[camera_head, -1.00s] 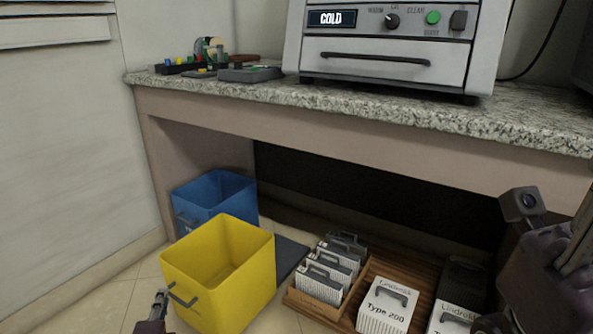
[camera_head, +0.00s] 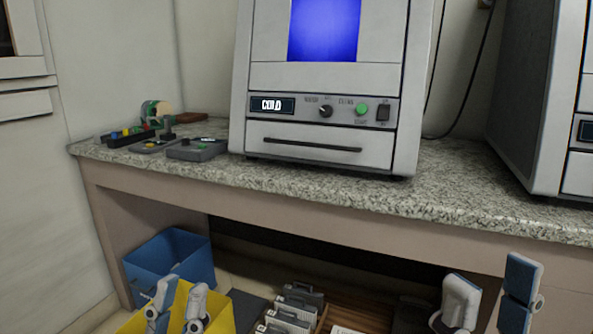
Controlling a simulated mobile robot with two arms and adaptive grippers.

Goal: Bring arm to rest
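My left gripper (camera_head: 180,307) shows at the bottom left, in front of the yellow bin (camera_head: 222,314). Its two pale fingers point up and stand apart with nothing seen between them. My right gripper (camera_head: 490,297) is at the bottom right, in front of the bench's lower face. Its two pale fingers are spread wide, with nothing between them. The lower parts of both grippers and both arms are cut off by the bottom edge of the head view.
A granite-topped bench (camera_head: 290,190) bears a machine (camera_head: 312,110) with a lit blue window, and a second machine (camera_head: 540,100) at right. Small tools (camera_head: 190,148) lie at left. Below are a blue bin (camera_head: 172,262) and a rack (camera_head: 350,312) with several white-sided cartridges (camera_head: 285,318).

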